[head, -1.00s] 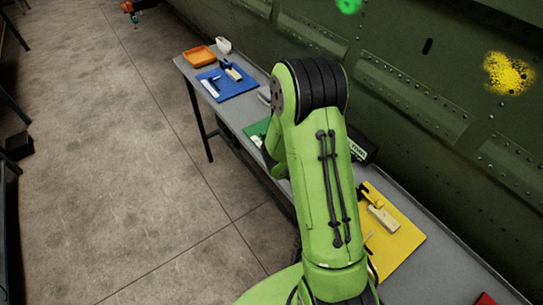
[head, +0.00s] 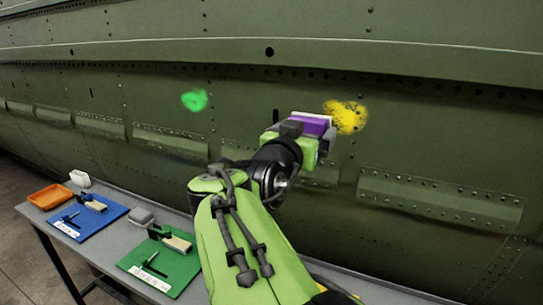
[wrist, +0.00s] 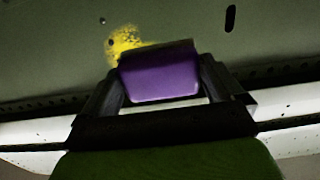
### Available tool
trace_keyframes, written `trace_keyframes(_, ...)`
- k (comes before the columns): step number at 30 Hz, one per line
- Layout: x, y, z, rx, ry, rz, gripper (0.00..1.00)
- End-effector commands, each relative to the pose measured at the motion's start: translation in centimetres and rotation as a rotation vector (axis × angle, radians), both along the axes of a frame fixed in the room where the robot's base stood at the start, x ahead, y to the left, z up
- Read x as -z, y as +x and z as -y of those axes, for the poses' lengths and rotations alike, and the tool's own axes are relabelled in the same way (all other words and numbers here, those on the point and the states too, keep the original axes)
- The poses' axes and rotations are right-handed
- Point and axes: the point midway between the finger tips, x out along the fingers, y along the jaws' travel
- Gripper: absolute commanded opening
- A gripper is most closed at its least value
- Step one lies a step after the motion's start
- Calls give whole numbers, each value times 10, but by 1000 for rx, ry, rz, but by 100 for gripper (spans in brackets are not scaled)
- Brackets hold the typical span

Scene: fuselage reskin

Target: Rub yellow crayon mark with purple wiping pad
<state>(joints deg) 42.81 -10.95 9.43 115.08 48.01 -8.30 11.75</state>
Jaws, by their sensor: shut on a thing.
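The yellow crayon mark (head: 347,117) is a speckled patch on the dark green fuselage wall, at the upper right of centre in the head view. It also shows in the wrist view (wrist: 124,44), partly hidden behind the pad. The purple wiping pad (head: 309,125) is in my gripper (head: 303,138), just left of the mark in the head view. In the wrist view the pad (wrist: 160,75) sits between both fingers, and my gripper is shut on it. I cannot tell whether the pad touches the wall.
A green mark (head: 195,100) is on the fuselage wall (head: 440,120) to the left. Riveted raised strips (head: 440,197) run below the marks. A grey bench (head: 110,262) along the wall holds an orange tray (head: 50,196), a blue mat (head: 88,222) and a green mat (head: 150,263) with tools.

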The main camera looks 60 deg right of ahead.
Motion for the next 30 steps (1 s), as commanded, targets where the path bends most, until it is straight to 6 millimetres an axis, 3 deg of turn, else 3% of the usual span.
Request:
trace_keyframes(15,-4,7,53,4,-1,-1,70)
trace_keyframes(30,-2,9,59,1,-2,0,70)
